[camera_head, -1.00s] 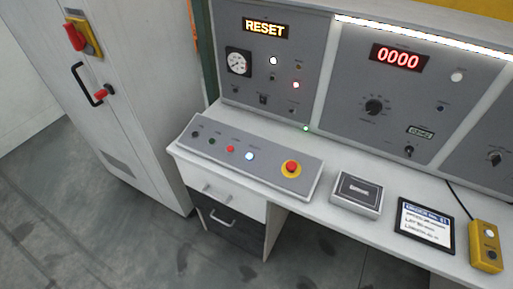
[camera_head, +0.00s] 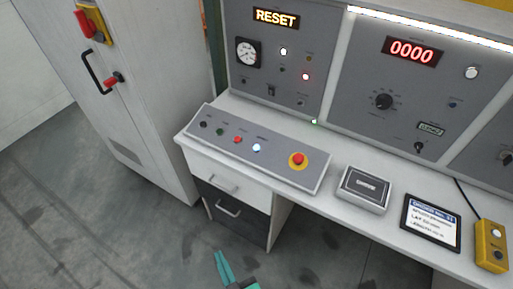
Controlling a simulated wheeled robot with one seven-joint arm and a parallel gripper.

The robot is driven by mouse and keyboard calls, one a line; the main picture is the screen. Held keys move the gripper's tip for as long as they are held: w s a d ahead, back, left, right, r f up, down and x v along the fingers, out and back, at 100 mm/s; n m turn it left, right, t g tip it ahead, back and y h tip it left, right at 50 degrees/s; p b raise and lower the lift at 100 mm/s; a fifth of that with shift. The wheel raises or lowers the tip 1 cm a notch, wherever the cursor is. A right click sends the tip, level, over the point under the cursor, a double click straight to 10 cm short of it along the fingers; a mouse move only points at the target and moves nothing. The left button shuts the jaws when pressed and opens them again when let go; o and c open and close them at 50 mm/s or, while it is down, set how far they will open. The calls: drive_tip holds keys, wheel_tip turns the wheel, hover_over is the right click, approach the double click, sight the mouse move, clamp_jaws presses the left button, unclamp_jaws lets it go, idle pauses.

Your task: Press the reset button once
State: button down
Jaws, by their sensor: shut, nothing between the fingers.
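The sloped grey control panel (camera_head: 275,162) lies on the desk and bears a row of small buttons. A lit blue-white button (camera_head: 256,147) is at the right of the row; its label is too small to read for certain. A red button (camera_head: 238,139) and dark buttons (camera_head: 220,131) are to its left. A red mushroom button on a yellow ring (camera_head: 298,160) is further right. The display above (camera_head: 276,18) reads RESET. My teal gripper (camera_head: 220,258) is shut and empty at the bottom edge, in front of and apart from the desk and panel.
The white desk (camera_head: 345,215) has drawers (camera_head: 232,190) below its left end. A grey box (camera_head: 363,190), a tablet (camera_head: 431,222) and a yellow button box (camera_head: 491,245) lie to the right. A tall cabinet (camera_head: 130,100) with handles stands left. The floor is clear.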

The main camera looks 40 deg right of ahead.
drive_tip(key=w+d+r+m+g+h, duration=0.1)
drive_tip(key=w+d+r+m+h, duration=0.15)
drive_tip(key=w+d, duration=0.65)
wheel_tip(320, 180, up, 17)
drive_tip(key=m+g+h, duration=0.2)
drive_tip(key=m+g, duration=0.2)
drive_tip(key=m, duration=0.5)
hover_over(257, 148)
drive_tip(key=s+a, duration=0.2)
drive_tip(key=a, duration=0.2)
drive_tip(key=shift+w+d+f, duration=0.15)
drive_tip(key=shift+d+f, duration=0.2)
drive_tip(key=shift+f, duration=1)
drive_tip(key=shift+w+d+f, duration=0.2)
drive_tip(key=shift+d+f, duration=0.15)
drive_tip(key=shift+f, duration=1.05)
drive_tip(key=shift+w+d+f, duration=0.15)
drive_tip(key=shift+d+f, duration=0.2)
drive_tip(key=shift+f, duration=1)
drive_tip(key=shift+s+d+f, duration=0.1)
drive_tip(key=shift+f, duration=0.05)
drive_tip(key=shift+f, duration=0.1)
